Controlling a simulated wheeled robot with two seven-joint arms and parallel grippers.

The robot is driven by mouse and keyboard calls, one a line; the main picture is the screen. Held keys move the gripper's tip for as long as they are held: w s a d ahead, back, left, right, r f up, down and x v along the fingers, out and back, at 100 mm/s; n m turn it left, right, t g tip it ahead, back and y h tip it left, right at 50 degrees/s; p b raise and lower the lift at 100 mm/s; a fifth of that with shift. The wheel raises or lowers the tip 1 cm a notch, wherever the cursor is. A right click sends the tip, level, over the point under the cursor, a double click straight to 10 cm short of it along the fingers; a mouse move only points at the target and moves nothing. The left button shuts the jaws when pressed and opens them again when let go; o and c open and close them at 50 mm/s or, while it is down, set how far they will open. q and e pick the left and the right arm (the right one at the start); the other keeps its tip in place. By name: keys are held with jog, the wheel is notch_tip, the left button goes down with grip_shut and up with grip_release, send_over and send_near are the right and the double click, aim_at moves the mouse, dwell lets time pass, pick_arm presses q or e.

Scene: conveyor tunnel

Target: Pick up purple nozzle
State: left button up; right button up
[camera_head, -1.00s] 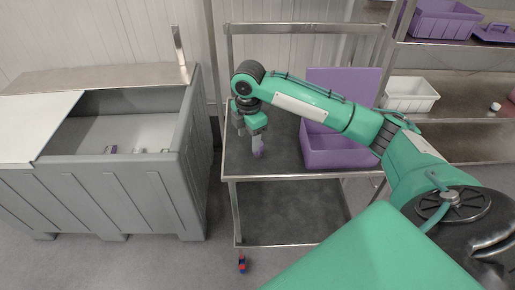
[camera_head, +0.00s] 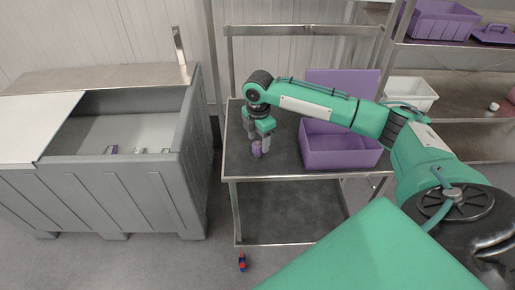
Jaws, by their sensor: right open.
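The purple nozzle (camera_head: 256,149) is a small purple piece on the cart's dark top shelf (camera_head: 242,166), left of the purple bin. My right gripper (camera_head: 260,146) points down over it, with its fingers around or just beside the nozzle; the exact gap is too small to tell. The right gripper is open. My left gripper is not in view.
An open purple bin (camera_head: 340,155) stands on the cart, right of my gripper. A large grey container (camera_head: 110,190) stands at left with small items inside. A shelf at right holds a white bin (camera_head: 408,95) and a purple crate (camera_head: 440,20). A small red and blue object (camera_head: 242,262) lies on the floor.

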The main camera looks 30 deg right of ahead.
aim_at(258, 142)
notch_tip(258, 142, down, 4)
jog(key=shift+w+r+p, duration=0.15)
jog(key=shift+p, duration=0.5)
jog(key=shift+f, duration=0.5)
jog(key=c, duration=1.1)
jog(key=shift+c, duration=0.2)
jog(key=shift+r, duration=0.1)
notch_tip(258, 142, up, 20)
jog(key=b, duration=0.3)
